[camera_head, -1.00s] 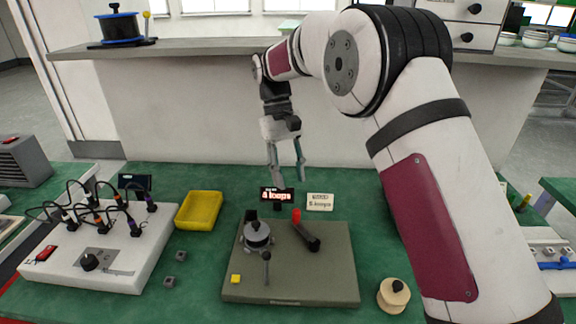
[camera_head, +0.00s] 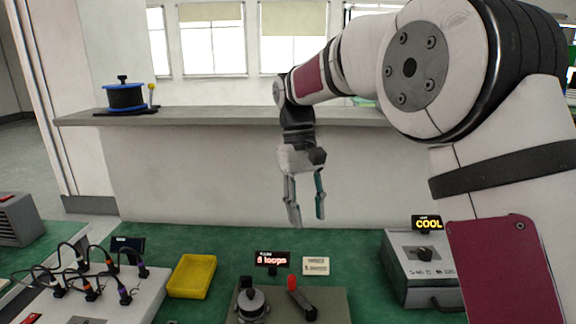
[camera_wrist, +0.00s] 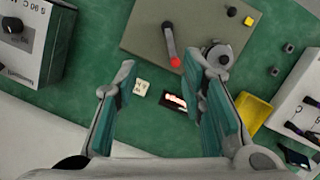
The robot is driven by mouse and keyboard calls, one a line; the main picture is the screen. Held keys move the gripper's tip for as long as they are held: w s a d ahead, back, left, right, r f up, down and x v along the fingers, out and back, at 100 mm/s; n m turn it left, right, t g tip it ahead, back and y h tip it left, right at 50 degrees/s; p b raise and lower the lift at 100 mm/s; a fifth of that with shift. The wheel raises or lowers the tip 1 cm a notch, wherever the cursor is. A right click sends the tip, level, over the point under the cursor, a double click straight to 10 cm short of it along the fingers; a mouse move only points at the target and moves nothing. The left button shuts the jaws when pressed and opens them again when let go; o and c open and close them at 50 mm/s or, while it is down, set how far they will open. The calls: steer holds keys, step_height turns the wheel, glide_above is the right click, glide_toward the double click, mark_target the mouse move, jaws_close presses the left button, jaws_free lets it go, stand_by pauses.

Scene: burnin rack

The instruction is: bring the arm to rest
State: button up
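My gripper (camera_head: 306,205) hangs pointing down above the back of the green bench, in front of the pale wall. Its two fingers are apart with nothing between them. In the wrist view my gripper (camera_wrist: 165,95) also shows open, with teal pads facing each other over the bench. Below and in front of it stands the grey-green plate (camera_head: 335,300) with a round grey spool fixture (camera_head: 252,303) and a red-tipped lever (camera_head: 301,298). A small display (camera_head: 272,259) reading "loops" and a pale label card (camera_head: 316,265) stand behind the plate.
A yellow tray (camera_head: 191,276) and a white box with plugged cables (camera_head: 85,290) are at left. A grey box with a "COOL" display (camera_head: 426,222) is at right. A shelf (camera_head: 210,117) behind carries a blue spool (camera_head: 125,97). Open air surrounds the gripper.

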steer(key=s+d+r+m+t+y+p, duration=0.1)
steer(key=s+d+r+t, duration=0.1)
steer(key=s+d+r, duration=0.45)
steer(key=s+d+r+m+t+p, duration=0.15)
steer(key=s+d+r, duration=0.25)
steer(key=s, duration=0.5)
steer(key=s+d+f+m+t+p, duration=0.1)
steer(key=s+d, duration=0.1)
steer(key=s, duration=0.6)
steer(key=s+d+f+m+t+p, duration=0.1)
steer(key=s+d+f+t+p, duration=0.1)
steer(key=s, duration=0.7)
steer(key=shift+s+d, duration=0.15)
steer(key=shift+d, duration=0.4)
